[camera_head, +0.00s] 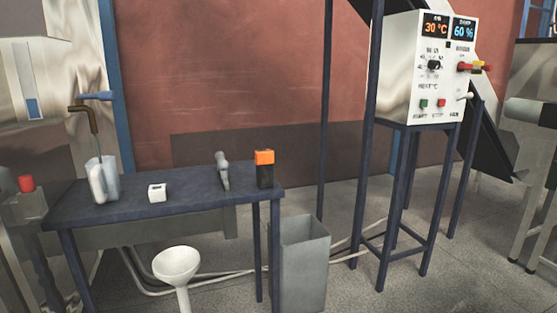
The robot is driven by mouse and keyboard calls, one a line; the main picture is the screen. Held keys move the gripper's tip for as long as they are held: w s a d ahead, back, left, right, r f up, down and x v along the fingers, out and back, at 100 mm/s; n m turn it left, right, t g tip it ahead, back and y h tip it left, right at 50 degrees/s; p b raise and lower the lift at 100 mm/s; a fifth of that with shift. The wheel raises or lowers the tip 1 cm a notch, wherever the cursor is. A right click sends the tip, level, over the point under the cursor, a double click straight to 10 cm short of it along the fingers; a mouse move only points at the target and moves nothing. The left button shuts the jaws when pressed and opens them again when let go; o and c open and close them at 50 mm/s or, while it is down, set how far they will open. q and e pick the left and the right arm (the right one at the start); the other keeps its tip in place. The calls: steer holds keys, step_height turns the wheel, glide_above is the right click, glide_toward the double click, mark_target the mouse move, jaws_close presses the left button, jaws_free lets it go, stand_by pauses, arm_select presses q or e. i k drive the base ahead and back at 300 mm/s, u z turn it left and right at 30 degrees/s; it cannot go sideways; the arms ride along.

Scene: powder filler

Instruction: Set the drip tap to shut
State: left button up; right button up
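What looks like the drip tap is a bent brown pipe (93,122) at the left, coming down over a translucent jug (111,178). A blue lever-like bar (97,96) lies roughly level beside the pipe's top. I cannot tell for sure whether it is the tap's handle, or whether liquid is dripping. The jug stands upright on the dark blue table (190,196), the pipe's lower end at its mouth. Neither of my grippers is in view.
A small white box (157,193), a grey tool-like item (223,171) and an orange-and-black block (264,170) stand on the table. A white funnel (177,264) and a grey bin (305,262) are in front. A control panel (436,75) stands at right. Hoses cross the floor.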

mark_target(102, 96)
steer(key=u, duration=1.35)
